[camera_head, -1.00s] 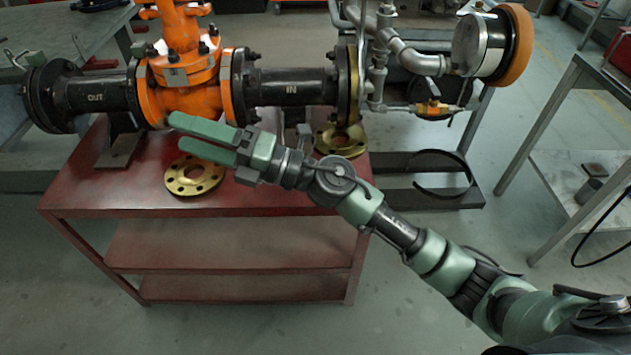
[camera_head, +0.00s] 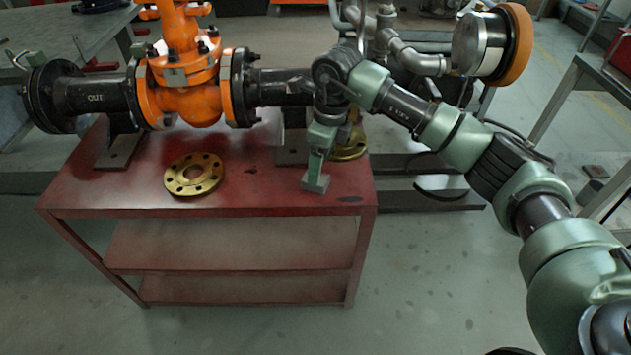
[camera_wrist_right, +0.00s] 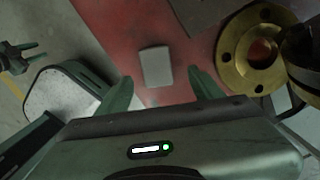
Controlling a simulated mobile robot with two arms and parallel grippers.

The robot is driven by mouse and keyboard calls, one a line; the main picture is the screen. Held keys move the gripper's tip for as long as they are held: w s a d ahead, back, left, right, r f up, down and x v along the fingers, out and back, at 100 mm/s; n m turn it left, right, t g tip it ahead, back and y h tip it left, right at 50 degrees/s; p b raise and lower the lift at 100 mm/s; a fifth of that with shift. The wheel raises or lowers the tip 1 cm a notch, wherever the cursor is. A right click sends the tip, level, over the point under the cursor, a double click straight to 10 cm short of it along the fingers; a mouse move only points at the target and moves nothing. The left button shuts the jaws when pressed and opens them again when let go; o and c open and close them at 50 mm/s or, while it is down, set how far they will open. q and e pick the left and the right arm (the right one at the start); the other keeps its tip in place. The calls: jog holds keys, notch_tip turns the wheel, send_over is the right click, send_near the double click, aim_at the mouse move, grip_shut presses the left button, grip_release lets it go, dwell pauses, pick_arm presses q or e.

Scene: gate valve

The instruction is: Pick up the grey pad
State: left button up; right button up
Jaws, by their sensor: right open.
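The grey pad (camera_wrist_right: 156,66) lies on the red tabletop in the right wrist view, a small light rectangle with rounded corners. My right gripper (camera_wrist_right: 161,90) is open, with one green finger either side of the pad's line and the pad just beyond the fingertips. Nothing is between the fingers. In the head view the right gripper (camera_head: 316,172) points down over the front right of the table. A grey-green block shows at its lower end; I cannot tell whether that is fingertip or pad. My left gripper (camera_wrist_right: 28,53) shows small at the wrist view's left edge, its two prongs apart.
A brass flange (camera_head: 194,174) lies on the red table (camera_head: 110,195). Another brass flange (camera_head: 350,147) is behind my right gripper and also shows in the wrist view (camera_wrist_right: 258,50). The orange valve (camera_head: 185,70) and black pipes span the back. The table's front left is clear.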

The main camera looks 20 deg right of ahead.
jog(key=f, duration=0.2)
jog(key=a+f, duration=0.1)
jog(key=f, duration=0.2)
jog(key=shift+w, duration=0.15)
jog(key=shift+r, duration=0.1)
grip_shut()
pick_arm(q)
jog(key=shift+w+r, duration=0.2)
jog(key=shift+r, duration=0.55)
